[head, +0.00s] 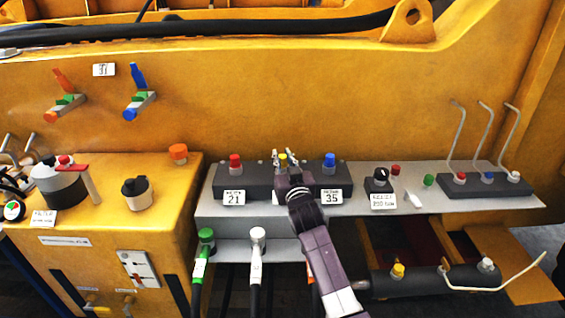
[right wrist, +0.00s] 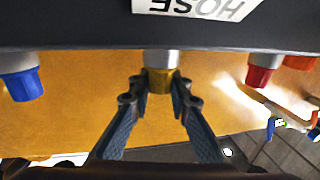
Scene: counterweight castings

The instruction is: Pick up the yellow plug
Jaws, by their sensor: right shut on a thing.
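The yellow plug (head: 283,159) stands on a dark block (head: 262,182), between a red plug (head: 235,163) and a blue plug (head: 329,160). My right gripper (head: 286,163) reaches over the block from the front, with its fingertips on either side of the yellow plug. In the right wrist view, which is upside down, the yellow plug (right wrist: 160,80) sits between the fingers (right wrist: 160,92), against a grey collar (right wrist: 161,59) on the block. The gripper is shut on it. The plug still looks seated at the collar. My left gripper is out of view.
A grey shelf (head: 415,195) carries the block, a black knob (head: 380,178) and loose small plugs. Another yellow plug (head: 397,271) is on a dark cylinder at lower right. Green (head: 206,237) and white (head: 258,236) hose ends stand below the shelf. The yellow wall rises close behind.

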